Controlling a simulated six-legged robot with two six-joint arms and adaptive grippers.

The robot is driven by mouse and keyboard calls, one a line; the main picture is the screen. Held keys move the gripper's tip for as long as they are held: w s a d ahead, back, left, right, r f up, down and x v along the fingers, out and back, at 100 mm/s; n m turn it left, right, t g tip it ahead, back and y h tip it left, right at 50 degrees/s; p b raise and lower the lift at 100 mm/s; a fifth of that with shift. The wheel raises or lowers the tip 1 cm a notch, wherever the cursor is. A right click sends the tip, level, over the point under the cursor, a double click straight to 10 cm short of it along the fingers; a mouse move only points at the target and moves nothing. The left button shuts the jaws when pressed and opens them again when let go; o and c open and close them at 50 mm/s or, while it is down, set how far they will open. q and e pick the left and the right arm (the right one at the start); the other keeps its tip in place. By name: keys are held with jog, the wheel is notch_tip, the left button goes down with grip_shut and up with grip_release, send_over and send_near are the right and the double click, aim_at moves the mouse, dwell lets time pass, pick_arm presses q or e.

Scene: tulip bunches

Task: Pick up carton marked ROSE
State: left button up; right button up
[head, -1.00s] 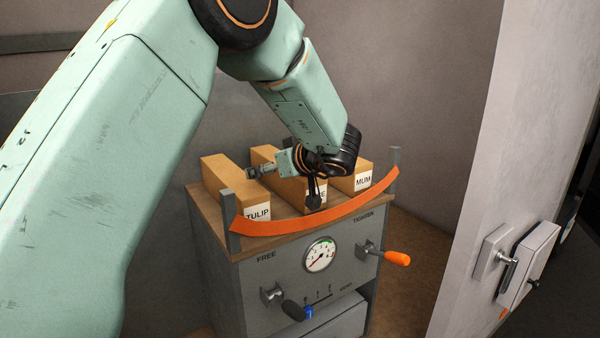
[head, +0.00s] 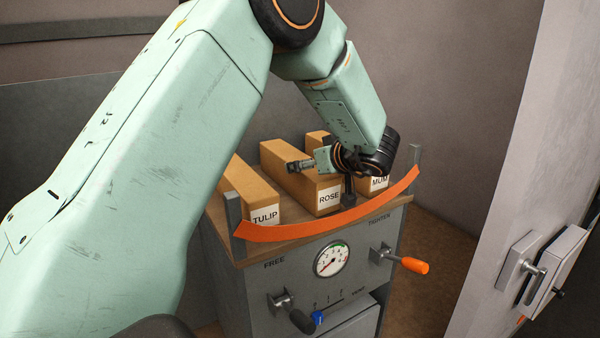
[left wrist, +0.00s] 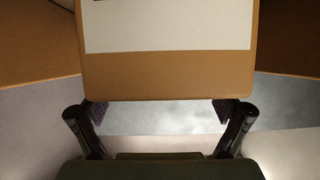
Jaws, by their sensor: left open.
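The tan ROSE carton (head: 283,168) lies in the middle of the stand's top, its white label facing front. My open left gripper (head: 323,177) is over its front part. One finger shows above its left side, the dark other finger just right of the label. In the left wrist view, a tan carton end (left wrist: 165,76) with a white label fills the upper middle, its lettering cut off. The open fingers (left wrist: 160,118) show below it, left and right; contact is not visible. My right gripper is out of view.
The TULIP carton (head: 247,190) lies to the left, the MUM carton (head: 379,184) close to the right, partly hidden by my gripper. A curved orange strap (head: 330,222) spans the front between grey posts. Below are a gauge (head: 332,259) and an orange-handled lever (head: 414,265).

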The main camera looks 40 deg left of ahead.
pick_arm(q)
jog(key=a, duration=0.2)
jog(key=a+p, duration=0.1)
jog(key=shift+s+f, duration=0.3)
jog(key=shift+s, duration=0.1)
jog(key=shift+w+a+f, duration=0.15)
jog(key=shift+w+a, duration=0.05)
jog(key=shift+w+a+f, duration=0.25)
jog(key=shift+w+f, duration=0.25)
jog(key=shift+w, duration=0.25)
jog(key=shift+w+a+f, duration=0.1)
jog(key=shift+w+f, duration=0.05)
jog(key=shift+w, duration=0.1)
jog(key=shift+s+r, duration=0.35)
jog(key=shift+s, duration=0.45)
jog(key=c, duration=0.5)
jog(key=shift+c, duration=0.5)
jog(key=shift+w+f, duration=0.25)
jog(key=shift+w, duration=0.25)
jog(key=c, duration=0.5)
jog(key=shift+s, duration=0.3)
jog(key=c, duration=0.5)
jog(key=shift+c, duration=0.9)
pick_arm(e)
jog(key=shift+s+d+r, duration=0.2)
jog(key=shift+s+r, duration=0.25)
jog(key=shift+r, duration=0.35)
pick_arm(q)
jog(key=shift+w+r, duration=0.1)
jog(key=shift+r, duration=0.1)
